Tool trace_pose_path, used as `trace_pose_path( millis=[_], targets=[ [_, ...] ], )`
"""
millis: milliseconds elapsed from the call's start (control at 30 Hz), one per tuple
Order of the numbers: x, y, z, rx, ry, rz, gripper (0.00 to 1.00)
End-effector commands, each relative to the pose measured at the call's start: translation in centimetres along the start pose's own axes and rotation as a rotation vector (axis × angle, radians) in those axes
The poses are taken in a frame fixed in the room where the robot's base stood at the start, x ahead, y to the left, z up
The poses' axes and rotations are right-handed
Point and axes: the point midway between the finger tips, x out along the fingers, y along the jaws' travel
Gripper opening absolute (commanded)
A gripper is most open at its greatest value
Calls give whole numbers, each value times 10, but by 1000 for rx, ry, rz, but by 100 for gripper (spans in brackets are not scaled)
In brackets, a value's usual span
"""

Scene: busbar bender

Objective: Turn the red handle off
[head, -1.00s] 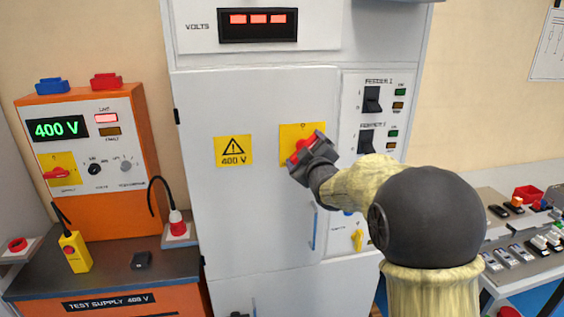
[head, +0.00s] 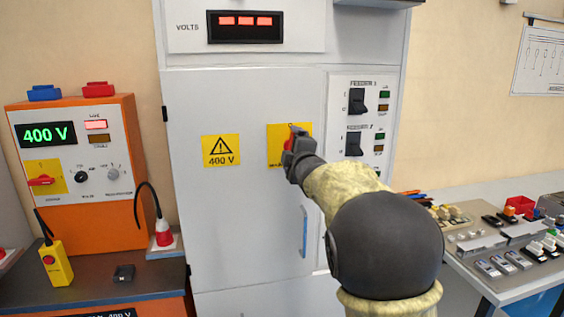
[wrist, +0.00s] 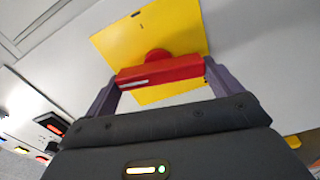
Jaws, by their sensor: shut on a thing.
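The red handle (head: 288,143) sits on a yellow plate (head: 273,157) on the grey cabinet door. My gripper (head: 293,146) is at the handle and hides much of it in the head view. In the wrist view the red handle (wrist: 160,72) lies between my two fingers, one at each end, in front of the yellow plate (wrist: 150,35). My gripper (wrist: 161,78) is shut on it. In the head view the handle's visible part looks close to upright.
A yellow 400 V warning sign (head: 221,150) is left of the plate. A blue door pull (head: 304,232) is below my gripper. Feeder switches (head: 356,101) are at the right. An orange test supply (head: 75,150) with another red handle (head: 41,181) stands at left.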

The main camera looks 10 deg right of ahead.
Motion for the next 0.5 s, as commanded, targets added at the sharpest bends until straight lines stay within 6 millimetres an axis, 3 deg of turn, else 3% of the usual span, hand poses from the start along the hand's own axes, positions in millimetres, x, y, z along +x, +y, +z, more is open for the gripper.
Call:
trace_pose_path(
  millis=[500],
  targets=[
    [0, 1, 3, -199, -3, 5, 50]
  ],
)
